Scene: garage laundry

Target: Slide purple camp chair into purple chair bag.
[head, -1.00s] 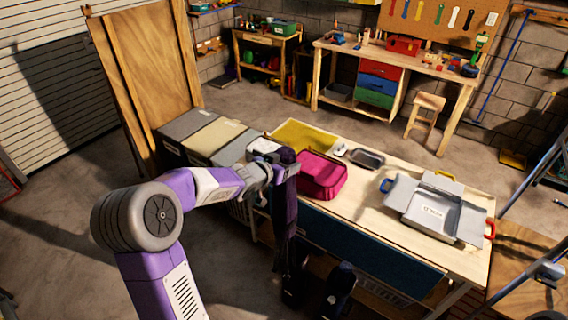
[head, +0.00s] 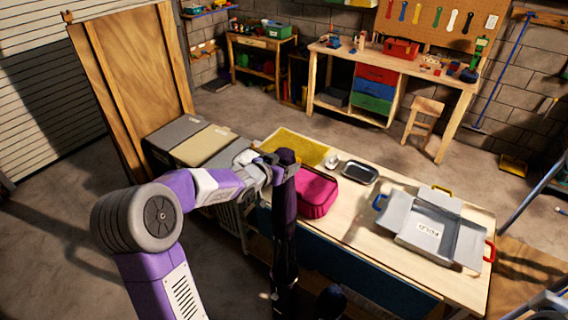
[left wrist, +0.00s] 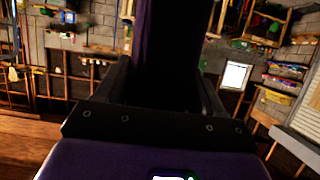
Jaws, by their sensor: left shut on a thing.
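A long, dark purple bundle (head: 284,215) hangs upright in front of the workbench. It looks like the folded camp chair, but I cannot tell whether any part of it is the bag. My left gripper (head: 272,170) is shut on it near its top. In the left wrist view the purple bundle (left wrist: 168,40) stands between the two dark fingers of the left gripper (left wrist: 167,85). A second dark shape (head: 331,302) is low at the bottom edge, right of the bundle; I cannot tell what it is. My right gripper is not in view.
The workbench (head: 400,255) is close behind the bundle. On it are a pink case (head: 317,192), a yellow tray (head: 300,146), a dark tray (head: 360,173) and an open grey box (head: 430,228). Storage bins (head: 200,145) stand left of it. Floor at the left is clear.

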